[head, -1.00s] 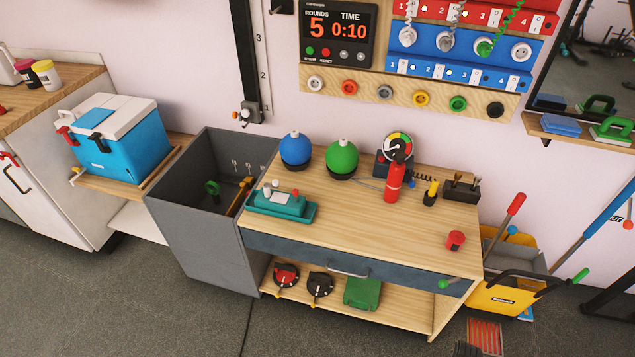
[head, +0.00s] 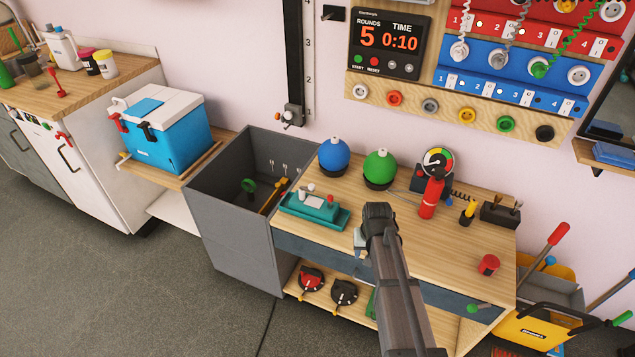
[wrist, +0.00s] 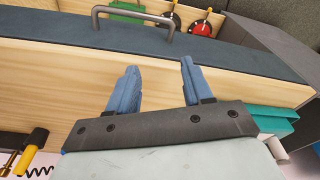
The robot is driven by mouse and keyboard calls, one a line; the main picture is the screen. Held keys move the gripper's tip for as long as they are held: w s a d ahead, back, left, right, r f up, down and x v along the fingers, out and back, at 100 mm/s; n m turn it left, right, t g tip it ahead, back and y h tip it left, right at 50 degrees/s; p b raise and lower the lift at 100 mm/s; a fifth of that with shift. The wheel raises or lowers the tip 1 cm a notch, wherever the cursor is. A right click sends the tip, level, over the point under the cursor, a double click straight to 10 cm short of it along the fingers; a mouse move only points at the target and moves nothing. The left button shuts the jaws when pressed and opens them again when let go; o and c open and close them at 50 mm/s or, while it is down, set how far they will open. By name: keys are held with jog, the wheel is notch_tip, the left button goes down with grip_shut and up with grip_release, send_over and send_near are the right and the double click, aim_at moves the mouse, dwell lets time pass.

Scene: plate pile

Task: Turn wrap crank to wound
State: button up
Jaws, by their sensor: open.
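I cannot tell for sure which part is the wrap crank. A teal device (head: 312,207) with white parts and a red knob sits on the left of the bench top; its edge shows at the right of the wrist view (wrist: 283,122). A green-knobbed handle (head: 474,308) sticks out at the bench's front right. My gripper (wrist: 160,72) is open and empty, its two blue fingers apart above the bench's front edge. In the head view my arm hides part of the bench front, and the gripper shows only partly, right of the teal device.
A drawer handle (wrist: 130,15) projects from the front. A grey bin (head: 215,205) stands at left. Dials (head: 343,292) lie on the lower shelf.

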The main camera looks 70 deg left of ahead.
jog(key=s+a+r+y, duration=0.1)
jog(key=s+a+r, duration=0.2)
jog(key=a+r, duration=0.3)
jog(key=s+a+r, duration=0.4)
jog(key=a+r, duration=0.1)
jog(key=a, duration=0.3)
notch_tip(320, 180, up, 12)
jog(key=f+m+h, duration=0.1)
jog(key=m+h, duration=0.1)
jog(key=m, duration=2)
send_over(311, 185)
jog(key=shift+g, duration=0.3)
notch_tip(311, 185, down, 13)
jog(key=shift+d+f, duration=0.1)
jog(key=shift+c, duration=0.3)
grip_shut()
